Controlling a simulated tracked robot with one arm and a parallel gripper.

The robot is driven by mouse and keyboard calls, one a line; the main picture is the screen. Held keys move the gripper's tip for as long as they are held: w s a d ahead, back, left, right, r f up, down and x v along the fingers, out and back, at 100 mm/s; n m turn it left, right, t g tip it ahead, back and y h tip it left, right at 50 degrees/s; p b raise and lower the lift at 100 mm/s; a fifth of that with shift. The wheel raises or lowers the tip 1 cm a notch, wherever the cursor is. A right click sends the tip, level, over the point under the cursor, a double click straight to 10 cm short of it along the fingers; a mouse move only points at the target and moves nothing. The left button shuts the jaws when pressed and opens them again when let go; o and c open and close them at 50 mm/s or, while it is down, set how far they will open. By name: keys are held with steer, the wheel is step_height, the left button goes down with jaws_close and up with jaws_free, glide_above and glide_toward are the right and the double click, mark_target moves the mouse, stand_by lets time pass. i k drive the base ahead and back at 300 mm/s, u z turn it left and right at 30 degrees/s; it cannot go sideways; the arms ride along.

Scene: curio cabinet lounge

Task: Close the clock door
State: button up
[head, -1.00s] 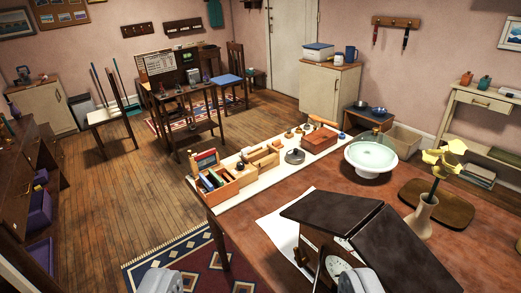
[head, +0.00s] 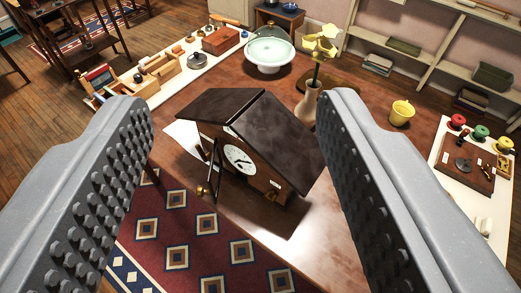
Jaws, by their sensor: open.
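The clock (head: 268,180) is a house-shaped dark wooden case with a sloped brown roof and a white round dial (head: 239,159). It stands on the wooden table, in the middle of the view. Its narrow door (head: 215,172) sticks out from the left side of the front, seen nearly edge-on, standing open with a small brass knob (head: 202,190). My gripper (head: 236,105) is open and empty. Its two grey studded fingers stand wide apart at left and right, with the clock seen between them. I see no contact with the door.
A vase (head: 308,104) with yellow flowers stands behind the clock, near the right finger. A pale bowl (head: 270,55) and a yellow cup (head: 401,113) are farther back. Patterned rug (head: 190,235) and floor lie in front of the table.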

mark_target(201, 191)
steer(key=u, duration=1.9)
steer(key=i, duration=1.5)
steer(key=z, duration=2.7)
